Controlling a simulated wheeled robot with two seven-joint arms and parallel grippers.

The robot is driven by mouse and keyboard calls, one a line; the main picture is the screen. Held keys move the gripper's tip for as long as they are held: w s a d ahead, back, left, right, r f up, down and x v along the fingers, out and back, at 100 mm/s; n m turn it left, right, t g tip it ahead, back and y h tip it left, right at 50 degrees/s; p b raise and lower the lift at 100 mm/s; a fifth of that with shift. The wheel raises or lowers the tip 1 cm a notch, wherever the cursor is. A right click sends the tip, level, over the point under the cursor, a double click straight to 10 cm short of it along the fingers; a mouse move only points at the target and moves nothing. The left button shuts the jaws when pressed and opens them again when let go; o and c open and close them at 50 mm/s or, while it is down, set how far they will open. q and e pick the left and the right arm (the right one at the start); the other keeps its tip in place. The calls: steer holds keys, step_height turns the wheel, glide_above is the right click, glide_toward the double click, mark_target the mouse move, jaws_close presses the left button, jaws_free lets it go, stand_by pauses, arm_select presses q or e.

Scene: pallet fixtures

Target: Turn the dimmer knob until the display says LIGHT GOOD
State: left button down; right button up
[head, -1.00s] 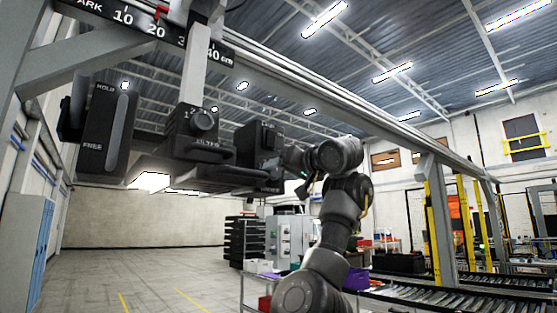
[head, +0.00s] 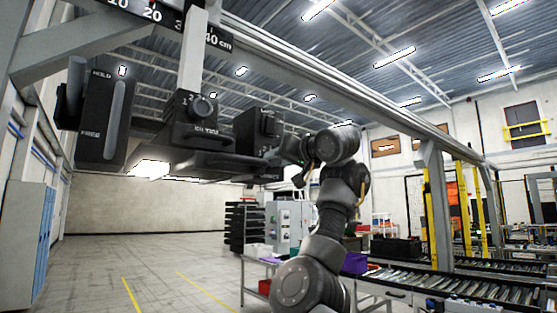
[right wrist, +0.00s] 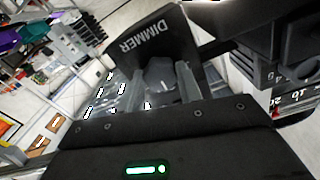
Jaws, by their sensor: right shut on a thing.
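The dimmer box (right wrist: 150,35), dark with a white DIMMER label, fills the top middle of the right wrist view. In the head view a dark box (head: 256,128) hangs by my right gripper (head: 292,153). In the right wrist view the grey knob (right wrist: 160,75) sits between the two fingers of my right gripper (right wrist: 160,90), which is shut on it. The knob's pointer and setting cannot be read. No display reading LIGHT GOOD can be made out. My left gripper is not in view.
A lamp unit (head: 203,150) with its own round dial hangs under the overhead beam (head: 320,83), left of the gripper. A HOLD/FREE panel (head: 103,120) hangs further left. A roller conveyor (head: 470,285) stands lower right. The floor at lower left is open.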

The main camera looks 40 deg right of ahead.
steer(key=shift+f+n+b, duration=0.15)
steer(key=shift+n+b, duration=1.15)
steer(key=shift+b, duration=0.05)
steer(key=shift+n+b, duration=0.8)
steer(key=shift+n, duration=0.7)
steer(key=shift+r, duration=0.2)
steer(key=o, duration=1)
